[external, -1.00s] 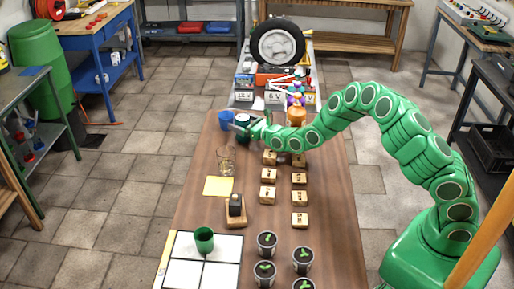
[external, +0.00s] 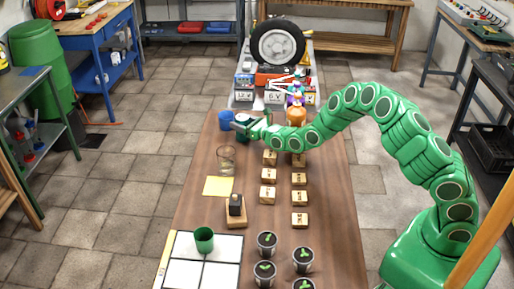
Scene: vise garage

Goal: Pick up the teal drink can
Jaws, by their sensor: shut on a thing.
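The teal drink can (external: 242,119) is near the far left part of the wooden table, beside a blue cup-like object. My gripper (external: 243,124) reaches in from the right and is shut on the can. The fingers and the can overlap in this view, so part of the can is hidden. I cannot tell whether the can is touching the table.
The blue object (external: 226,120) stands close to the can's left. A clear glass (external: 227,158) is in front. Several wooden blocks (external: 268,175) stand to the right, and an orange object (external: 297,115) is behind my arm. A yellow sheet (external: 218,186) lies nearer.

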